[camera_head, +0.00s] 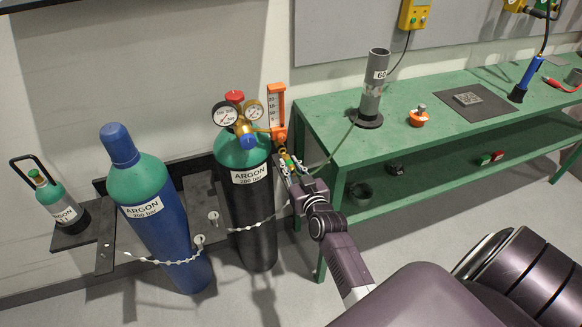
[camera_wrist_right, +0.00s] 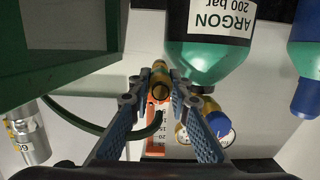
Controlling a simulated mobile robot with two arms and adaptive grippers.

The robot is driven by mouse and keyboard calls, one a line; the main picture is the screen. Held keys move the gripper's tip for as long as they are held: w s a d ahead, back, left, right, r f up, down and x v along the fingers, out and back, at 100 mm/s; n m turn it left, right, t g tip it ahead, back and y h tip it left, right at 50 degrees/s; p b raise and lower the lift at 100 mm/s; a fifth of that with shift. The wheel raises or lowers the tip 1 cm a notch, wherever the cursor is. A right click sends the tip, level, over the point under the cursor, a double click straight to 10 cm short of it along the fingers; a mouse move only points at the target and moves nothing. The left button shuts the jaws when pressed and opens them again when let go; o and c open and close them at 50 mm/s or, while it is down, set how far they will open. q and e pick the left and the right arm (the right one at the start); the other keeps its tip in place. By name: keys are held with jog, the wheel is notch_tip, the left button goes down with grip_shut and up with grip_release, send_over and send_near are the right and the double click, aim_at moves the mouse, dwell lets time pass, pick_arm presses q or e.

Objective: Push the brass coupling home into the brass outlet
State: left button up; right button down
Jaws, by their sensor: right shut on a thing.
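The brass coupling (camera_head: 286,162) is at the end of the green hose (camera_head: 322,160), just below the orange flowmeter (camera_head: 277,107) on the black argon cylinder's regulator. My right gripper (camera_head: 291,167) is shut on the coupling. In the wrist view, the coupling (camera_wrist_right: 160,76) shows between the fingertips of my right gripper (camera_wrist_right: 159,90). The brass outlet is at the bottom of the flowmeter, close to the coupling. It is too small and covered to tell whether the two touch. My left gripper is not in view.
A green workbench (camera_head: 325,122) stands close on the right, with a grey tube stand (camera_head: 373,88) near its left end. The chained black cylinder (camera_head: 251,215) stands beside the gripper. A blue argon cylinder (camera_head: 168,222) and a small bottle (camera_head: 62,205) are farther left.

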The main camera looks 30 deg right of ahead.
jog(key=shift+x, duration=0.95)
jog(key=shift+w+d+r, duration=0.15)
jog(key=shift+w+r, duration=0.15)
jog(key=c, duration=1.7)
grip_release()
jog(key=shift+w+f, duration=0.1)
jog(key=v, duration=1.2)
